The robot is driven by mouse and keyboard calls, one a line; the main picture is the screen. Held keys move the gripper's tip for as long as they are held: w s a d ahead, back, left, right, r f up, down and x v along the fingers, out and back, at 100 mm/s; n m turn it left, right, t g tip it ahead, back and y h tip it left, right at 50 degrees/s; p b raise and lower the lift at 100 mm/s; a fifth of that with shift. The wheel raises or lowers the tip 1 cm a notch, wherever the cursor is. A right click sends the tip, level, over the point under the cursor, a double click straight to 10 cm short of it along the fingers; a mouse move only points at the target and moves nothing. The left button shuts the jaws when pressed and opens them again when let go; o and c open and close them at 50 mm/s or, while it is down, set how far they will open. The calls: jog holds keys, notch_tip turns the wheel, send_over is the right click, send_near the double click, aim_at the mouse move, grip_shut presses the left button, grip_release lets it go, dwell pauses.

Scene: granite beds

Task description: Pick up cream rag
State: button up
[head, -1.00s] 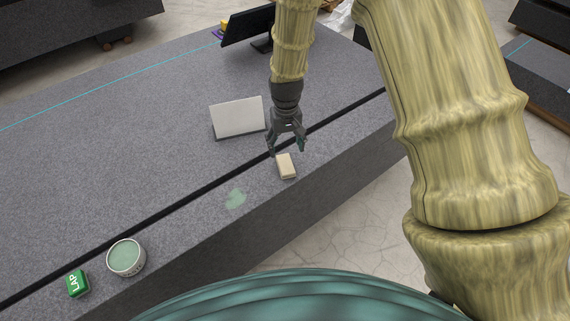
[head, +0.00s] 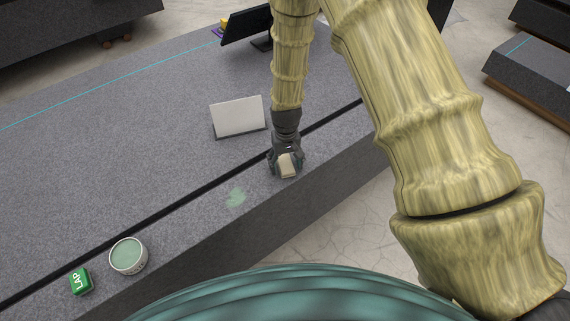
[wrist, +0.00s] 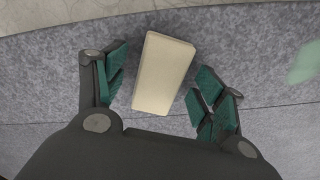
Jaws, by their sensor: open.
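The cream rag (head: 287,167) is a small folded block near the front edge of the granite bed. It also shows in the wrist view (wrist: 164,73), lying between my gripper's fingers. My gripper (head: 286,168) is lowered around the rag with its fingers open. In the wrist view my gripper (wrist: 158,92) has one green-padded finger on each side of the rag, with a small gap visible on each side.
A pale green smear (head: 236,197) lies left of the rag. A round tin (head: 128,256) and a green LAP block (head: 80,281) stand farther left. A white panel (head: 238,117) stands behind, near a dark screen (head: 246,25). A dark groove runs along the granite bed (head: 130,150).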

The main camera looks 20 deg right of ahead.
aim_at(286, 163)
jog(key=c, duration=1)
jog(key=shift+r, duration=0.6)
notch_tip(286, 163, up, 2)
jog(key=shift+r+b, duration=0.1)
jog(key=shift+b, duration=0.35)
jog(key=s+a+r+b, duration=0.1)
jog(key=s+a+b, duration=0.1)
jog(key=s+a, duration=0.6)
jog(key=s, duration=0.5)
jog(key=shift+s+a+r, duration=0.2)
jog(key=shift+s+r, duration=0.05)
jog(key=shift+s, duration=0.1)
